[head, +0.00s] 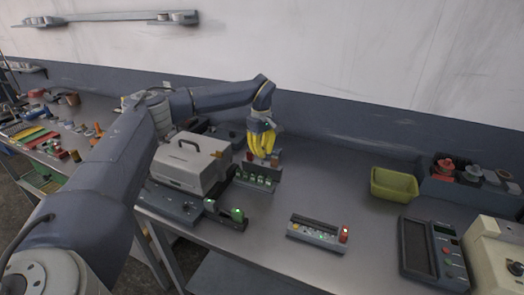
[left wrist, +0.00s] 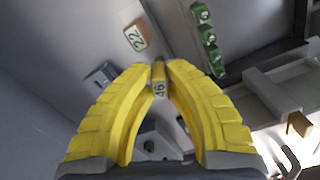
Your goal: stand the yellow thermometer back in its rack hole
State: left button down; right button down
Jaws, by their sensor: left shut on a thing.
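My left gripper (head: 262,150) has yellow fingers and reaches down over a rack (head: 256,180) with several green blocks on its front. In the left wrist view the fingertips (left wrist: 160,68) close on a small yellow-topped piece with a pale face marked 46 (left wrist: 159,89), which I take for the yellow thermometer. Its lower part is hidden or too small to make out, and I cannot tell whether it is in a hole. A red-edged piece marked 22 (left wrist: 135,38) stands apart from the fingers. My right gripper is not in view.
A grey case with a handle (head: 189,165) stands left of the rack. In front are a device with a green block (head: 238,215) and a pale-topped unit with a red block (head: 318,233). A yellow-green bin (head: 394,184) and a dark meter (head: 433,252) are at right. Bench between is clear.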

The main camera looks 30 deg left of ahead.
pick_arm(q)
jog(key=shift+f, duration=1.3)
dwell(0.9)
jog(key=c, duration=1.4)
grip_release()
jog(key=shift+o, duration=0.2)
jog(key=shift+r, duration=0.15)
notch_tip(320, 180, up, 12)
jog(key=shift+a+f, duration=0.15)
